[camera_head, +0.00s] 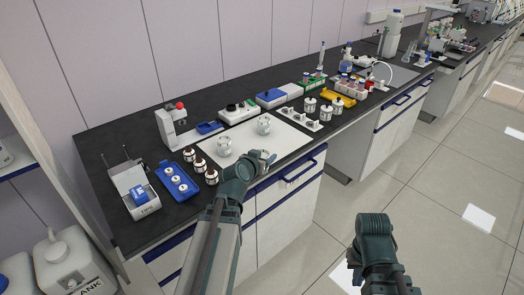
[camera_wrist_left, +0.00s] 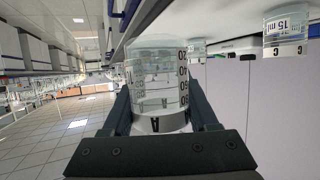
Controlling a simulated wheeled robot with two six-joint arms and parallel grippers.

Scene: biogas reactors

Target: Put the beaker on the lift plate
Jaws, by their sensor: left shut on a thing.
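My left gripper (camera_head: 266,158) is at the front edge of the bench, by the near edge of a white mat. In the left wrist view its two dark fingers (camera_wrist_left: 160,110) are shut on a clear graduated beaker (camera_wrist_left: 158,72), one finger on each side. In the head view the held beaker is too small to make out clearly.
The white mat (camera_head: 285,142) carries two clear vessels (camera_head: 225,147) (camera_head: 264,125). Brown-white jars (camera_head: 211,177) and a blue rack (camera_head: 177,180) stand to its left, and several small white-capped jars (camera_head: 326,113) to its right. The floor aisle at right is open.

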